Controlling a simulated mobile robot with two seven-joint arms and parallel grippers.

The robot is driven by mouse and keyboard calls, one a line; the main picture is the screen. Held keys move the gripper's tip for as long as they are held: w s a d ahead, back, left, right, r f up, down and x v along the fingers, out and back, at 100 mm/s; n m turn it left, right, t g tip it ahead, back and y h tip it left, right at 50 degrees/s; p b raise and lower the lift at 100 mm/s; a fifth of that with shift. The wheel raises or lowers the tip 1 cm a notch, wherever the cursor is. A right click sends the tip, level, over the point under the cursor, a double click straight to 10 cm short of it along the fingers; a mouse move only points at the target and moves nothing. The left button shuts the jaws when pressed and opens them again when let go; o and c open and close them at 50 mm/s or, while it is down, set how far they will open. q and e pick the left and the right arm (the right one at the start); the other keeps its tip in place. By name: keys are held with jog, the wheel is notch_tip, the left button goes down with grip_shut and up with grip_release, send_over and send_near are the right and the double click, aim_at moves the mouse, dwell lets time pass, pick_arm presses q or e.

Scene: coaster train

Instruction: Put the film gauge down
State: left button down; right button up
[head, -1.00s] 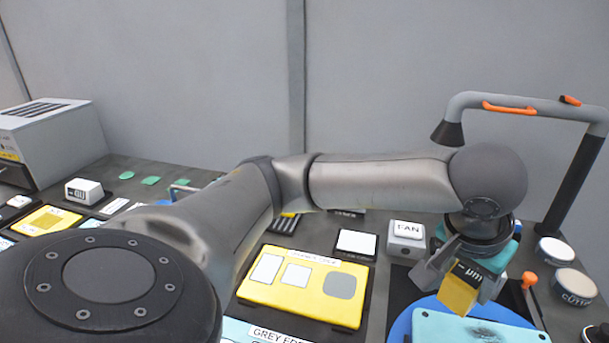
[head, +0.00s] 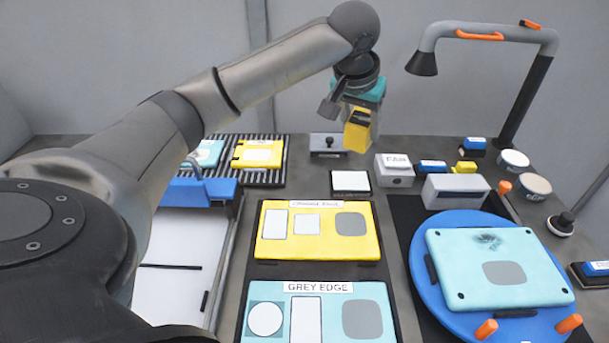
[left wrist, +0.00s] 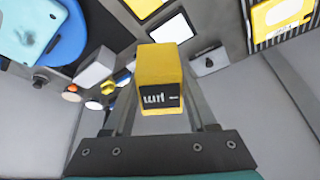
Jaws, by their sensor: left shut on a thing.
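My left gripper (head: 352,108) is shut on the film gauge (head: 357,132), a yellow block with a black face bearing white marks. It is held up in the air above the back of the bench. In the left wrist view the film gauge (left wrist: 161,75) sits between the two fingers, its black marked face toward the camera. Below it in the head view are a small grey block with a black knob (head: 328,144) and a white pad (head: 351,182). My right gripper does not show.
A blue turntable (head: 422,262) bears a teal plate (head: 470,250) at the right. A lamp arm (head: 530,90) rises behind it. A box marked FAN (head: 394,170) stands near the middle. Yellow (head: 275,245) and teal GREY EDGE (head: 340,310) boards lie in front. A striped rack (head: 225,180) is at the back left.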

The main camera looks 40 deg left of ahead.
pick_arm(q)
jog(key=w+a+r+n+p, duration=0.1)
jog(key=w+a+n, duration=0.1)
jog(key=a, duration=1.3)
jog(key=shift+m+y, duration=0.3)
notch_tip(320, 180, down, 20)
jog(key=b, duration=0.3)
jog(key=shift+f, duration=0.15)
jog(key=shift+c, duration=1)
grip_release()
jog(key=p+v, duration=0.2)
jog(key=v, duration=1)
jog(key=shift+w+r, duration=0.2)
jog(key=shift+r, duration=0.05)
